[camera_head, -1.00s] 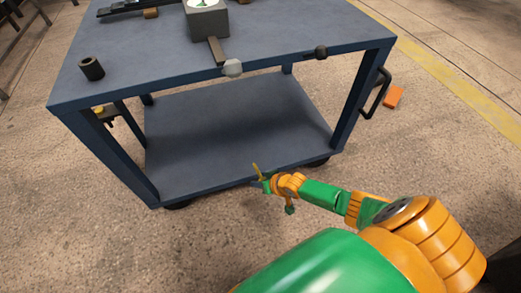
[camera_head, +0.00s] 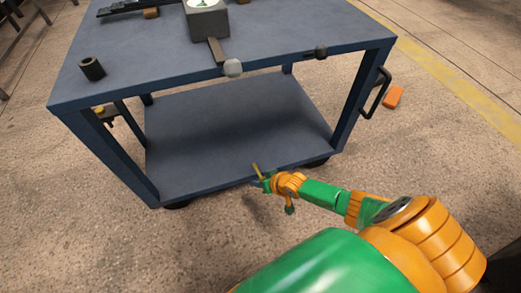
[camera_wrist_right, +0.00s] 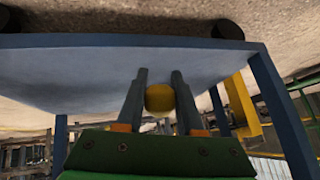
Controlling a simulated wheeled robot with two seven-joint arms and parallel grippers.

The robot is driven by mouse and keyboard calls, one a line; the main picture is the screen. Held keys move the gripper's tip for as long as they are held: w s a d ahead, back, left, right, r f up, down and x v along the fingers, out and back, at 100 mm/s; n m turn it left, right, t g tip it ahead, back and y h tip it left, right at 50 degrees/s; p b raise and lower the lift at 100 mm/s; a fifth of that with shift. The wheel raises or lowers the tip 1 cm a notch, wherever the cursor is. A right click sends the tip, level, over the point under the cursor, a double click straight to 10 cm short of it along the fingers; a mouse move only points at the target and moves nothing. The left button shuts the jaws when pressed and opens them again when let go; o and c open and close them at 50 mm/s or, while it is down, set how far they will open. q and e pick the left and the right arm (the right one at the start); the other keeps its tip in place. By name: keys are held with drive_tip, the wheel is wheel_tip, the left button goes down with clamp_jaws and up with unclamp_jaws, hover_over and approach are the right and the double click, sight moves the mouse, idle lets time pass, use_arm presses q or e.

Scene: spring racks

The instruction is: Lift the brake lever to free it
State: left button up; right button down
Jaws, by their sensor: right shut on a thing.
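The brake lever shows its round yellow knob (camera_wrist_right: 159,97) in the right wrist view, between the two grey fingers of my right gripper (camera_wrist_right: 160,74). The fingers are shut on the knob, one on each side. In the head view a thin yellow piece (camera_head: 256,168) stands up by my right gripper (camera_head: 264,182), at the front edge of the cart's lower shelf; I take it to be part of the lever. The lever's mount is hidden. My left gripper is not in view.
The blue-grey cart (camera_head: 150,60) stands in front of me. The lower shelf (camera_head: 235,130) is bare. An orange block (camera_head: 393,97) lies on the floor right.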

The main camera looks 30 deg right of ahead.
drive_tip(key=shift+a+r, duration=0.1)
drive_tip(key=shift+a, duration=0.05)
drive_tip(key=c, duration=0.5)
unclamp_jaws()
drive_tip(key=shift+c, duration=0.2)
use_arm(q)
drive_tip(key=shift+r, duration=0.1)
use_arm(e)
drive_tip(key=shift+r, duration=0.1)
drive_tip(key=shift+s+r+p, duration=0.2)
drive_tip(key=shift+r+p, duration=0.1)
drive_tip(key=shift+p, duration=0.05)
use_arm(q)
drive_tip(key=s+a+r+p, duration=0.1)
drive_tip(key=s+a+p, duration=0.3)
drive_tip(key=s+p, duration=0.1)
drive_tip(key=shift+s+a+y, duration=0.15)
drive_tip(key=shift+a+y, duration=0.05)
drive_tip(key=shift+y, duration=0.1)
use_arm(e)
drive_tip(key=v, duration=0.6)
drive_tip(key=shift+s, duration=0.2)
